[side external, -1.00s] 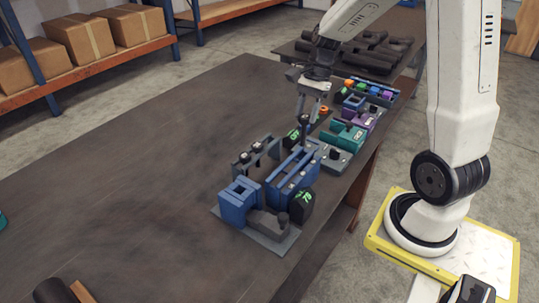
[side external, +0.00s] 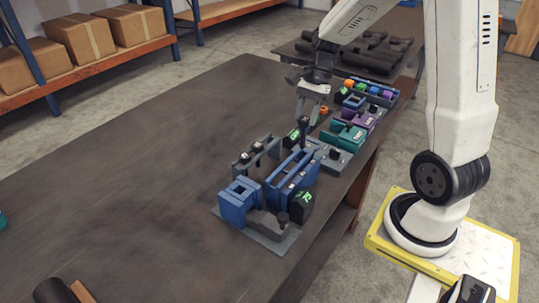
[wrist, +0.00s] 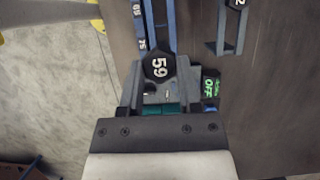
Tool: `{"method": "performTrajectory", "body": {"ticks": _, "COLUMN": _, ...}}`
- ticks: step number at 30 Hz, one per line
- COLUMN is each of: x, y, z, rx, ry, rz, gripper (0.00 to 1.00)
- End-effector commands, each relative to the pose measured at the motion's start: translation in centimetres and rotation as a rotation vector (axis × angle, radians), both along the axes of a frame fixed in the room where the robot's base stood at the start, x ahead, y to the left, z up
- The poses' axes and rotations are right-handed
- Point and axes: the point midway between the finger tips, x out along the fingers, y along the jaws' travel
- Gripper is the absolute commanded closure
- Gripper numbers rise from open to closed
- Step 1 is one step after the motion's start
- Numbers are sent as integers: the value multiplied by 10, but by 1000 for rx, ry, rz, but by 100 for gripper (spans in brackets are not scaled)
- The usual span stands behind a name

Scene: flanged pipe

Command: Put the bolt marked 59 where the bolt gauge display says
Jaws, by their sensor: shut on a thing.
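The bolt marked 59 (wrist: 158,66) has a black hexagonal head with white digits facing the wrist camera. My gripper (wrist: 157,88) is shut on it. In the side view my gripper (side external: 303,108) points down with the dark bolt (side external: 304,128) upright below it, near the back end of the blue slotted rack (side external: 290,181). Whether the bolt's lower end touches anything is hidden. A black display with green characters (side external: 301,202) stands at the rack's front right; its text is too small to read surely. Another green display (side external: 290,142) stands behind the rack; in the wrist view a display (wrist: 210,88) reads OFF.
A grey rack (side external: 254,155) with bolts stands left of the blue rack. A blue block with a square opening (side external: 240,200) is in front. Teal (side external: 345,136) and purple (side external: 358,117) fixtures and a tray with coloured pieces (side external: 373,92) stand behind.

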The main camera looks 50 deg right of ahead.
Motion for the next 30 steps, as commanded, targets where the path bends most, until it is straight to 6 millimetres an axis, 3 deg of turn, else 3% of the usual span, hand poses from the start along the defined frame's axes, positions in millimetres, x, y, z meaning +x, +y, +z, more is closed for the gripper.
{"method": "performTrajectory", "body": {"ticks": 13, "x": 0, "y": 0, "z": -15, "rx": 0, "ry": 0, "rz": 1, "gripper": 100}}
{"method": "performTrajectory", "body": {"ticks": 30, "x": 0, "y": 0, "z": -17, "rx": -1, "ry": 0, "rz": 1, "gripper": 100}}
